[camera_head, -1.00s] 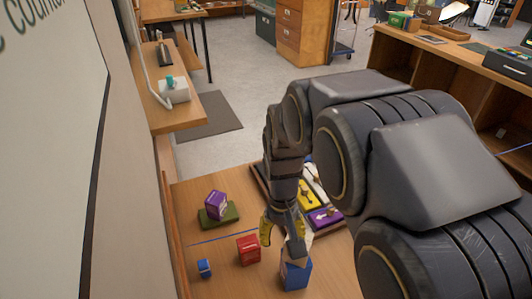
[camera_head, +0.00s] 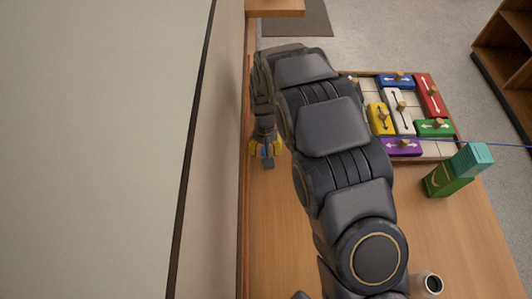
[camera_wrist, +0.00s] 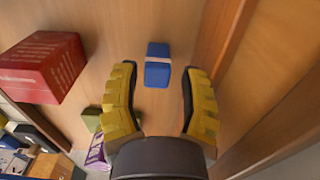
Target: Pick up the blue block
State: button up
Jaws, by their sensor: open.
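A small blue block (camera_wrist: 158,74) with a pale band across its middle lies on the wooden tabletop in the wrist view. It is centred just ahead of and between the yellow fingertips of my gripper (camera_wrist: 160,82). The fingers are open, with a gap on each side of the block and nothing held. In the head view my gripper (camera_head: 266,150) points down near the left edge of the table by the wall. A speck of blue shows between its fingers there. The arm hides much of the table in that view.
A red box (camera_wrist: 44,68) lies left of the gripper in the wrist view, with a green piece (camera_wrist: 91,119) and a purple object (camera_wrist: 96,152) below. The wall edge runs close on the right. A sliding-block board (camera_head: 458,152) and green box (camera_head: 443,181) stand right in the head view.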

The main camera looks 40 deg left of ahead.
notch_tip(320, 180, down, 4)
jog(key=shift+d, duration=0.1)
jog(key=shift+c, duration=0.3)
jog(key=shift+w, duration=0.1)
grip_shut()
jog(key=shift+r, duration=0.1)
